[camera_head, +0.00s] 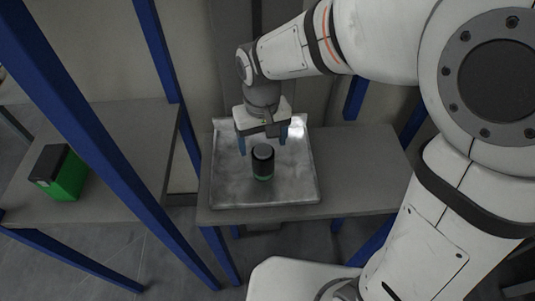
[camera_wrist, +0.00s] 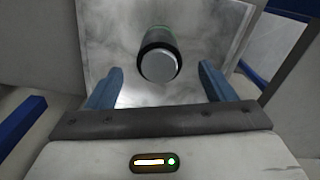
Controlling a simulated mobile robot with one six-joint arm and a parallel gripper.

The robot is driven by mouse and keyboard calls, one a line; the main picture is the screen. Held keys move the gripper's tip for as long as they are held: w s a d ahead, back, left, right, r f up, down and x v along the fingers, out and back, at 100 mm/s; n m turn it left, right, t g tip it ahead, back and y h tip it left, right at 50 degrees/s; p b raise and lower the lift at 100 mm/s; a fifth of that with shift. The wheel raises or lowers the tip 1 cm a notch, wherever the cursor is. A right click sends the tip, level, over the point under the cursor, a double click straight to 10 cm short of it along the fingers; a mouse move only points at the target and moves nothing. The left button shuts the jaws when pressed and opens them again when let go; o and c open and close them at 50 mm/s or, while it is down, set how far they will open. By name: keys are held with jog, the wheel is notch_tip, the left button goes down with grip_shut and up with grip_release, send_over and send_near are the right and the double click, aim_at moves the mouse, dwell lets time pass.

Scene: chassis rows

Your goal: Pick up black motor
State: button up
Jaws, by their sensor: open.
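The black motor (camera_head: 263,160) stands upright on a metal tray (camera_head: 228,188). It is a dark cylinder with a light grey top and a green band near its base. It also shows in the wrist view (camera_wrist: 158,62), beyond the fingertips and roughly midway between them. My gripper (camera_head: 262,142) is open, with its blue fingers apart and nothing between them. In the head view it hangs above the tray, behind the motor. The wrist view shows both fingers (camera_wrist: 161,78) clear of the motor.
The tray lies on a grey shelf (camera_head: 365,165) with blue posts. Another grey shelf (camera_head: 120,130) on the left holds a green and black box (camera_head: 68,180). A blue post (camera_head: 95,130) slants between the shelves. The tray around the motor is bare.

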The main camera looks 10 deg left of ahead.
aim_at(263, 149)
jog(key=f, duration=0.4)
jog(key=f+p, duration=0.1)
jog(key=f, duration=0.1)
jog(key=shift+w+f, duration=0.15)
jog(key=shift+w, duration=0.15)
grip_shut()
dwell(0.5)
